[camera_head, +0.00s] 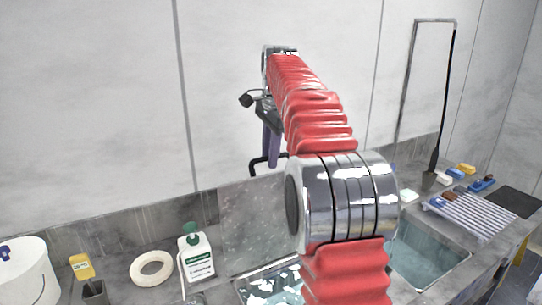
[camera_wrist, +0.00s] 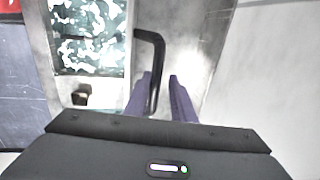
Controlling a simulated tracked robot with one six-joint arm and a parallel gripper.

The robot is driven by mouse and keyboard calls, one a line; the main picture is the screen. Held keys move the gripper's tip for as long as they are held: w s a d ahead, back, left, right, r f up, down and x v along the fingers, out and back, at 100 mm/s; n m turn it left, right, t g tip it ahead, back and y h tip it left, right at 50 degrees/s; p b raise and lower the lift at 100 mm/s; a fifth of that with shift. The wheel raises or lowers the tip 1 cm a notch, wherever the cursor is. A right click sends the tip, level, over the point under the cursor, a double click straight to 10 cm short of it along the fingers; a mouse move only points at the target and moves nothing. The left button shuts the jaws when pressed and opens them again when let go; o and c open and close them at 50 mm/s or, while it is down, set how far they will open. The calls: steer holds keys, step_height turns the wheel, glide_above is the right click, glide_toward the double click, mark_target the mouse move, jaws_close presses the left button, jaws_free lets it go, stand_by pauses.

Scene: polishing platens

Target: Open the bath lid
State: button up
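The bath lid (camera_head: 245,225) is a grey speckled metal panel standing raised at the back of a bath (camera_head: 243,291); part of it is hidden behind my arm. The bath is uncovered and holds pale, broken-looking patches on water, also seen in the wrist view. A black bent handle (camera_wrist: 152,40) is on the lid (camera_wrist: 195,30). My gripper (camera_wrist: 160,76) has its two purple fingers apart, with the handle's bar between them, close to the left finger and clear of the right one. In the head view my gripper (camera_head: 271,160) is at the lid's top.
A second basin of water (camera_head: 425,262) lies right of my arm. A ribbed rack (camera_head: 475,217), small coloured blocks and a dark mat (camera_head: 515,201) are farther right. A white bottle (camera_head: 197,256), a pale ring (camera_head: 152,268) and a white tub (camera_head: 28,272) stand at left. The wall is close behind.

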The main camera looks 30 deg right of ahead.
steer(key=shift+o, duration=1.4)
steer(key=shift+w+a, duration=0.2)
steer(key=shift+w, duration=0.35)
step_height(320, 180, up, 12)
steer(key=s, duration=0.2)
steer(key=shift+s+f, duration=0.25)
